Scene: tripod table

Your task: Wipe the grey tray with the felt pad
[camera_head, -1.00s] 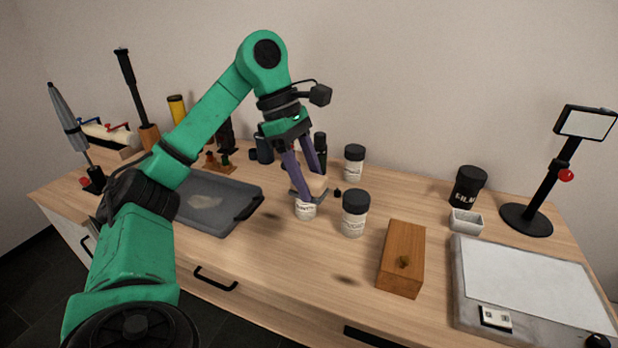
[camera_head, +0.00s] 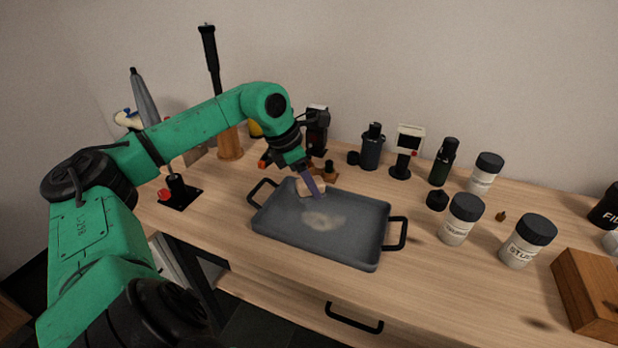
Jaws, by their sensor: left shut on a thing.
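The grey tray (camera_head: 345,240) lies on the wooden table, with a black handle at each end. A pale smudge (camera_head: 323,221) shows on its floor near the middle. My left gripper (camera_head: 312,192) reaches over the tray's back-left part, pointing down. It is shut on the felt pad (camera_head: 306,188), a small pale piece mostly hidden by the fingers. The pad is at or just above the tray floor; I cannot tell whether it touches. The pad is behind and left of the smudge. My right gripper is not in view.
Several white jars with black lids, one of them here (camera_head: 461,218), stand right of the tray. Dark bottles (camera_head: 372,147) and a small display stand (camera_head: 407,150) are behind it. A wooden box (camera_head: 588,290) is at the right. The table in front of the tray is clear.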

